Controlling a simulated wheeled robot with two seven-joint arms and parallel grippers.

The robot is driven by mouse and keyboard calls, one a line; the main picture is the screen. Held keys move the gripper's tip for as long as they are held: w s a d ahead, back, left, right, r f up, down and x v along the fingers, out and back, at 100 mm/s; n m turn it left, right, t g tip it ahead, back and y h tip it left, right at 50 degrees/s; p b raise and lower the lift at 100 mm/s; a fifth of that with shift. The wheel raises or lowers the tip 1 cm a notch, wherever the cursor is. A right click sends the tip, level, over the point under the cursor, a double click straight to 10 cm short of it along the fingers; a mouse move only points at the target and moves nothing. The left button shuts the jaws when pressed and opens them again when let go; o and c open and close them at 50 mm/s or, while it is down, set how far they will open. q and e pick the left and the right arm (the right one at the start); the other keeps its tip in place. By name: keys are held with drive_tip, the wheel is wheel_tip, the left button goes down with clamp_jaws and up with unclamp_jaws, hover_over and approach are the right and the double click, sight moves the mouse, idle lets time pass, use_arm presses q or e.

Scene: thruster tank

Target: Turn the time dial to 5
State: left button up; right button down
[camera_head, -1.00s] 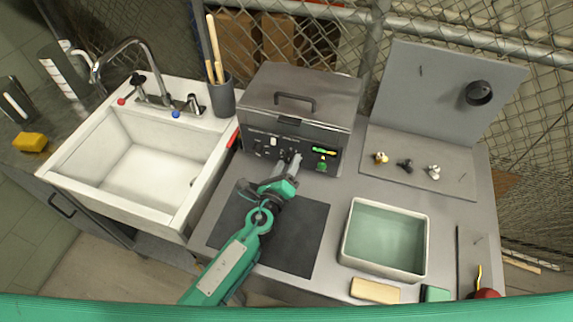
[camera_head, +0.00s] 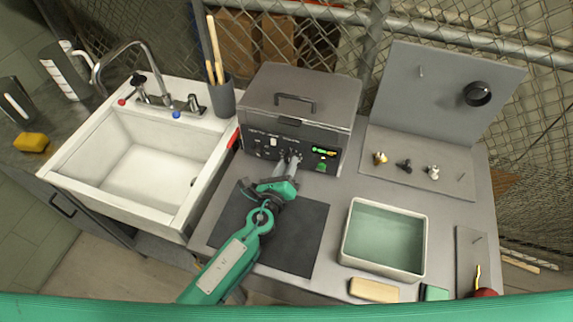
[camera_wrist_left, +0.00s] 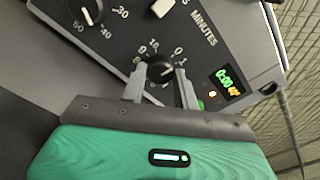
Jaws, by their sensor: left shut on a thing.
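The grey tank machine (camera_head: 300,95) stands at the back of the bench, its dark control panel facing me. My left gripper (camera_head: 290,160) reaches the middle of that panel. In the left wrist view my left gripper (camera_wrist_left: 161,82) is shut on a black dial (camera_wrist_left: 159,72), one finger on each side of it. Digits around this dial are partly hidden by the fingers; a 0 and a 1 show at its right. Another dial (camera_wrist_left: 86,10) and the word MINUTES show above. My right gripper is not in view.
A white sink (camera_head: 140,155) is on the left. A dark mat (camera_head: 300,235) lies under my left arm. A tub of greenish liquid (camera_head: 346,240), small fittings (camera_head: 405,165) and an upright grey panel (camera_head: 440,90) are on the right.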

use_arm(q)
drive_tip(key=m+p, duration=0.1)
drive_tip(key=m, duration=0.2)
drive_tip(key=shift+r, duration=0.1)
drive_tip(key=m+p, duration=0.2)
drive_tip(key=m, duration=0.2)
drive_tip(key=m+p, duration=0.2)
drive_tip(key=m, duration=0.1)
drive_tip(key=shift+m, duration=0.3)
drive_tip(key=m+p, duration=0.2)
drive_tip(key=m, duration=0.1)
drive_tip(key=shift+m+y, duration=0.3)
drive_tip(key=shift+y, duration=0.1)
drive_tip(key=m+p, duration=0.2)
drive_tip(key=m, duration=0.1)
drive_tip(key=m+p, duration=0.1)
drive_tip(key=m, duration=0.3)
drive_tip(key=shift+p, duration=0.35)
drive_tip(key=m+p, duration=0.1)
drive_tip(key=m, duration=0.2)
drive_tip(key=shift+p, duration=0.3)
drive_tip(key=shift+m+p, duration=0.55)
drive_tip(key=shift+m, duration=1.05)
